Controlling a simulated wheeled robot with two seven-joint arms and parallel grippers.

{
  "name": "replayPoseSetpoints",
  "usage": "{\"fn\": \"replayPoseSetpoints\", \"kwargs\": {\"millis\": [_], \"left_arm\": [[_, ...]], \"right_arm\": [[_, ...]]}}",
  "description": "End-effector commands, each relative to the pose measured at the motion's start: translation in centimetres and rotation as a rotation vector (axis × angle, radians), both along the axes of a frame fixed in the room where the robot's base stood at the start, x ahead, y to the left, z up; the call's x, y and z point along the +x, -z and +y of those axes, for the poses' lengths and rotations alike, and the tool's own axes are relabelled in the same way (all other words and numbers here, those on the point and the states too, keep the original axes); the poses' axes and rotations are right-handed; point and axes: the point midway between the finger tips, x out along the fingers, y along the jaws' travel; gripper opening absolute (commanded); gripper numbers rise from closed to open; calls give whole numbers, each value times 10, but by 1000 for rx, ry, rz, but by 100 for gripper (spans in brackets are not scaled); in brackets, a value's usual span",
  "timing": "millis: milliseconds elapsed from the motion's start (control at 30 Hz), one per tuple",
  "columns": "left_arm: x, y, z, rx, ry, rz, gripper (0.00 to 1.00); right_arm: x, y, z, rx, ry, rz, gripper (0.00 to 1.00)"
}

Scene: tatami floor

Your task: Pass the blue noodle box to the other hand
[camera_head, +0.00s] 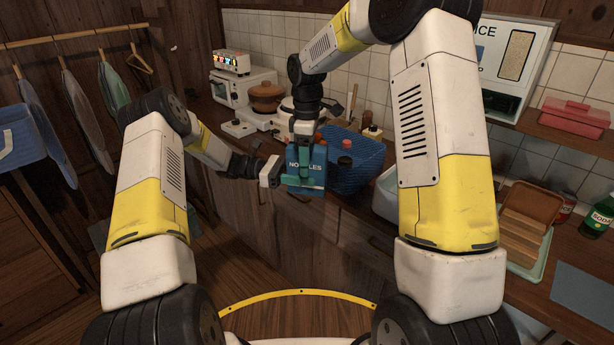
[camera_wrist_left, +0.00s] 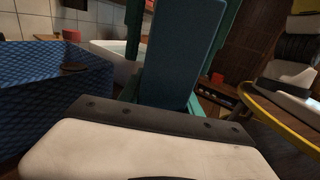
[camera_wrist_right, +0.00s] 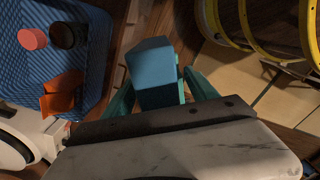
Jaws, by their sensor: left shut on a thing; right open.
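The blue noodle box (camera_head: 319,160) is upright in front of the counter edge, its lettering partly covered by teal fingers. My left gripper (camera_head: 302,188) comes from the left and is shut on the box's lower part. The box (camera_wrist_left: 172,65) rises between its fingers in the left wrist view. My right gripper (camera_head: 306,160) points down from above, open, with its fingers on either side of the box's upper part. The right wrist view shows the box top (camera_wrist_right: 152,62) between those spread fingers; whether they touch it I cannot tell.
A blue woven basket (camera_head: 362,165) with several items stands on the counter just behind the box. A brown pot (camera_head: 266,97) and a white oven (camera_head: 236,88) are farther back left. A green bottle (camera_head: 598,215) stands far right. Floor is clear below the box.

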Motion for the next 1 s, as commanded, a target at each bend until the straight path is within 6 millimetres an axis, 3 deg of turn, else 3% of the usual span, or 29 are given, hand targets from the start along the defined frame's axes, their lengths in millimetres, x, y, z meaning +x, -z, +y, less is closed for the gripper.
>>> {"fn": "replayPoseSetpoints", "kwargs": {"millis": [167, 500, 767, 867, 1000], "left_arm": [[0, -1, 0, -1, 0, -1, 0], [0, -1, 0, -1, 0, -1, 0], [0, -1, 0, -1, 0, -1, 0], [0, -1, 0, -1, 0, -1, 0], [0, -1, 0, -1, 0, -1, 0]], "right_arm": [[1, -21, 0, 2, 1, -5, 67], [1, -92, 1, 1, -1, -4, 67], [-1, -119, 0, 2, 5, -5, 67], [-9, -130, -6, 9, 43, -22, 67], [-37, -155, -27, 34, 175, -77, 67]]}}
